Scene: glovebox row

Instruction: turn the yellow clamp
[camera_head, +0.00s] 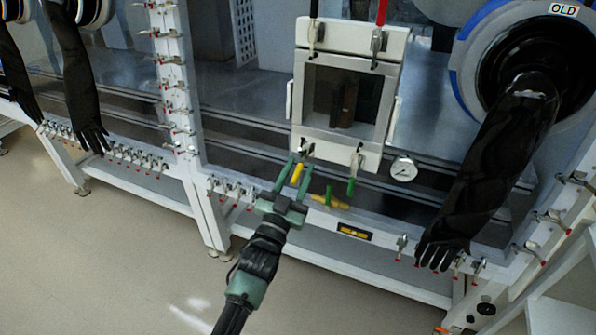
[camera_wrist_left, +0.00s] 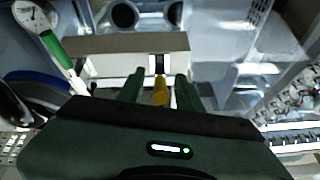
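The yellow clamp (camera_head: 297,173) hangs at the lower left edge of the white-framed hatch door (camera_head: 342,140). My left gripper (camera_head: 300,161), with green fingers, reaches up to it from below. Its fingers are apart, one on each side of the yellow handle. In the left wrist view the yellow clamp's handle (camera_wrist_left: 160,92) shows between the two spread fingers of the left gripper (camera_wrist_left: 158,88), with gaps seen on both sides. The lower end of the handle is near the gripper's palm. My right gripper is not in view.
A green-handled clamp (camera_head: 352,186) is at the door's lower right, and a red-handled clamp (camera_head: 381,14) at its upper right. A yellow valve (camera_head: 331,201) sits below the door. A round gauge (camera_head: 403,168) and a black glove (camera_head: 490,170) are to the right.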

